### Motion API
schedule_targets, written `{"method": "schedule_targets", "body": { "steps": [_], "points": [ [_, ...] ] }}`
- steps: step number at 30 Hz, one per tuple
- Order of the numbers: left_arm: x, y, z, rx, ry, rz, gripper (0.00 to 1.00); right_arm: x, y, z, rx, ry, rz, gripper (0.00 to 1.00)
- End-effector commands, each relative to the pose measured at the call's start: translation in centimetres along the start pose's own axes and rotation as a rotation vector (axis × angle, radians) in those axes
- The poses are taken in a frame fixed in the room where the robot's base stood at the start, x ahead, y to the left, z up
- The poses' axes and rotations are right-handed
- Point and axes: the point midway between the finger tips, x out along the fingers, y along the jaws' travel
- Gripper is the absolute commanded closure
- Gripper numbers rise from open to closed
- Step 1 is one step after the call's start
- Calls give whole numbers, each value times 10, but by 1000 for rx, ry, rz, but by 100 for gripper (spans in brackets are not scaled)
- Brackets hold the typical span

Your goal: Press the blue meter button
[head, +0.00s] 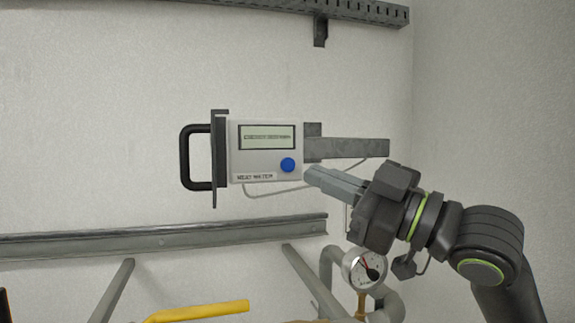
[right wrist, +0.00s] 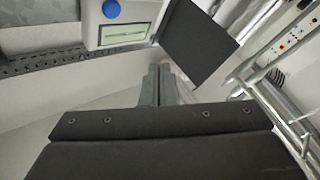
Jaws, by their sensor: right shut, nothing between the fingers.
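The white heat meter (head: 240,157) is mounted on the wall in the head view, with a display and a round blue button (head: 288,165) at its lower right. My right gripper (head: 308,176) is shut and empty. In the head view its fingertips appear just right of and slightly below the button; the gap in depth is hard to judge. In the right wrist view the blue button (right wrist: 111,9) is at the top, on the meter (right wrist: 128,32), and the shut fingers (right wrist: 157,75) point up, apart from it in the picture. My left gripper is not in view.
A black handle (head: 186,158) on a dark plate (head: 219,160) stands left of the meter. A grey bracket (head: 360,149) extends to its right. A rail (head: 160,238), a pressure gauge (head: 364,268) with pipes and a yellow lever (head: 205,312) are below.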

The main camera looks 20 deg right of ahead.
Motion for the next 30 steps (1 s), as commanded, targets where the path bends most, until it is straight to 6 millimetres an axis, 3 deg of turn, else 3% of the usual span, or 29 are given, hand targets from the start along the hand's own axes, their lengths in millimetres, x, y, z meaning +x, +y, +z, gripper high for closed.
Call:
{"method": "schedule_targets", "body": {
  "steps": [7,18,30],
  "points": [
    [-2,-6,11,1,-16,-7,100,19,14,13,7,1,-1,100],
    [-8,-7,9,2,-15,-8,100,52,38,36,4,1,0,100],
    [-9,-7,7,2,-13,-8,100,60,44,44,0,1,0,100]
  ]
}}
